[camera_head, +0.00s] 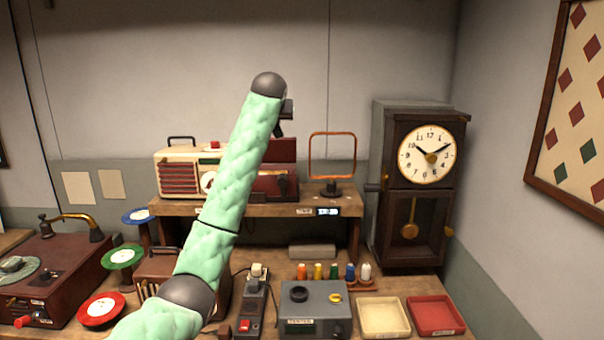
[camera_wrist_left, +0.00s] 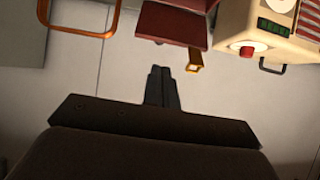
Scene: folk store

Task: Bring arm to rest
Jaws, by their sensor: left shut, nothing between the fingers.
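My left arm, pale green with dark grey joints, rises from the lower left of the head view and reaches across the middle. My left gripper (camera_head: 282,130) is small and dark at its far end, partly hidden behind the wrist, in front of the upper shelf. In the left wrist view my left gripper (camera_wrist_left: 162,88) has its fingers together with nothing between them, against plain wall. That view looks upside down, with a dark red box (camera_wrist_left: 172,24) and a cream radio (camera_wrist_left: 262,30) along its top edge. My right gripper is not in view.
A shelf (camera_head: 345,211) carries the cream radio (camera_head: 178,160) and an orange loop frame (camera_head: 332,135). A pendulum clock (camera_head: 385,130) stands right. A record player (camera_head: 60,270), coloured reels, a grey tester box (camera_head: 315,318) and cream (camera_head: 383,334) and red (camera_head: 436,331) trays crowd the bench.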

